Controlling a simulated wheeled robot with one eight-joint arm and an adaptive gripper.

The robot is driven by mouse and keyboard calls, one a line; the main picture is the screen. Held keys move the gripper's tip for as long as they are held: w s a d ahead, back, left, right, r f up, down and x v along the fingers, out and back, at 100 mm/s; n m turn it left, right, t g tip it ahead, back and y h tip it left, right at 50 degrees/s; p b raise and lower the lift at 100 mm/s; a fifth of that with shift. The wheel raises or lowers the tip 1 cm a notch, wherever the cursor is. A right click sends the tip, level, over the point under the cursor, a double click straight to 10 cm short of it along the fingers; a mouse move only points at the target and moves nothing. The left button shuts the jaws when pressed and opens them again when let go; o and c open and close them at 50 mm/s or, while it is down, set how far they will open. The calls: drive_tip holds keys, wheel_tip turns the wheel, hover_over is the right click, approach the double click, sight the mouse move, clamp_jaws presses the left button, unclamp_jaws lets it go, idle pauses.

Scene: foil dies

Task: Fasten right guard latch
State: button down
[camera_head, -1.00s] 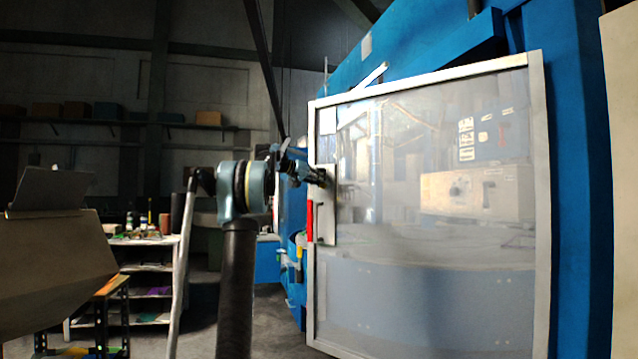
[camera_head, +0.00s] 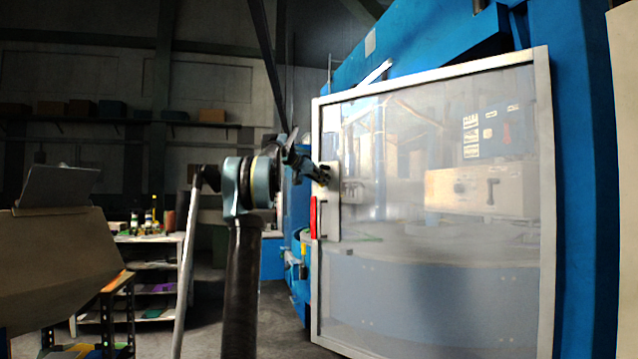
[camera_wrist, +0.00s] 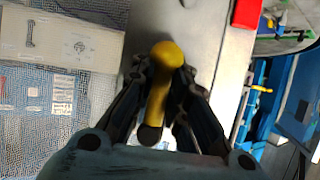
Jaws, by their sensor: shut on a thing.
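The right guard is a large clear panel in a pale frame (camera_head: 547,200), standing against the blue machine in the head view. A pale latch plate (camera_head: 333,222) with a red piece (camera_head: 314,217) sits on its left edge. In the wrist view the plate (camera_wrist: 222,45) and the red piece (camera_wrist: 246,13) show close up. My gripper (camera_head: 327,174) is at the top of the plate. In the wrist view my gripper (camera_wrist: 162,85) is shut on a yellow knobbed lever (camera_wrist: 167,54). The fingers hide part of the lever. I cannot tell whether the latch is engaged.
The blue machine body (camera_head: 585,200) rises behind and right of the guard. A shelf unit (camera_head: 155,275) with small items stands at the left. A tan box-like cabinet (camera_head: 60,262) is at the near left. Some dark floor shows between shelf and machine.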

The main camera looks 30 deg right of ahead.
drive_tip(key=shift+w+f, duration=0.1)
drive_tip(key=shift+w, duration=0.05)
drive_tip(key=c, duration=1.8)
unclamp_jaws()
drive_tip(key=shift+w+f, duration=0.1)
drive_tip(key=shift+a, duration=0.1)
drive_tip(key=v, duration=1.2)
